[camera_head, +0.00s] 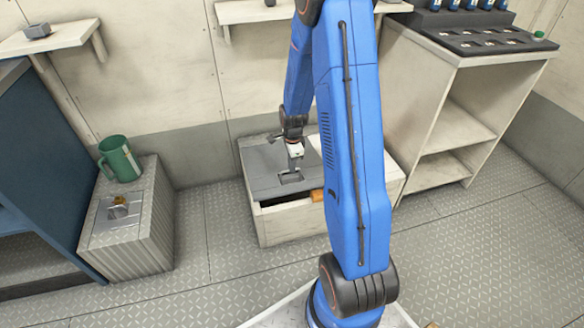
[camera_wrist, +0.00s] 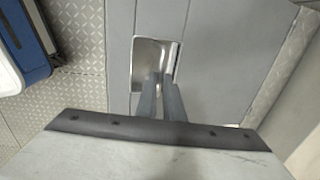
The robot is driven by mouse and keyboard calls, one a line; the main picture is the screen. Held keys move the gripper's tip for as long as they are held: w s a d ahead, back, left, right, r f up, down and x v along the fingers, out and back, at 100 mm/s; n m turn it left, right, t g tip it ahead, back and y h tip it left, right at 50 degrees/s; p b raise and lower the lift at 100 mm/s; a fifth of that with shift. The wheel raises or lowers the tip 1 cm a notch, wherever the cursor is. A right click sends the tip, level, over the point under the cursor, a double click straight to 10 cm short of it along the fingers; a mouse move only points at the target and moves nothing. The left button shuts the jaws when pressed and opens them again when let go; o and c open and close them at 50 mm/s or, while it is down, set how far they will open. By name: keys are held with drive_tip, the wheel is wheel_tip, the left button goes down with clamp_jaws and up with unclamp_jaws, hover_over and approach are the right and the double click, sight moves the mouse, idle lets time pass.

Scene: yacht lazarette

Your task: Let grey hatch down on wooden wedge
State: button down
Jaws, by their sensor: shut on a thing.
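The grey hatch (camera_head: 264,160) lies over the left part of a low cream locker (camera_head: 275,225), nearly flat. A dark gap shows under its front edge. The hatch also fills much of the wrist view (camera_wrist: 217,45). The orange-brown wooden wedge (camera_head: 317,195) sits at the locker's front rim, by the hatch's front right corner. My arm partly hides it, and I cannot tell whether the hatch touches it. My gripper (camera_head: 293,170) points down at the recessed metal pull in the hatch. In the wrist view its fingers (camera_wrist: 162,92) are close together in the pull's recess (camera_wrist: 154,55), shut on the hatch pull.
A green mug (camera_head: 119,158) stands on a ribbed box (camera_head: 130,230) at left. A blue cabinet (camera_head: 35,150) is at far left. A cream shelf unit (camera_head: 460,110) stands at right. Wall shelves (camera_head: 50,40) are behind. The metal floor (camera_head: 215,270) left of the locker is clear.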

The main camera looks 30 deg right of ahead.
drive_tip(key=c, duration=1.9)
unclamp_jaws()
drive_tip(key=shift+w+d, duration=0.1)
drive_tip(key=shift+w, duration=0.05)
wheel_tip(320, 180, up, 17)
drive_tip(key=s, duration=0.1)
drive_tip(key=shift+s+a+r, duration=0.2)
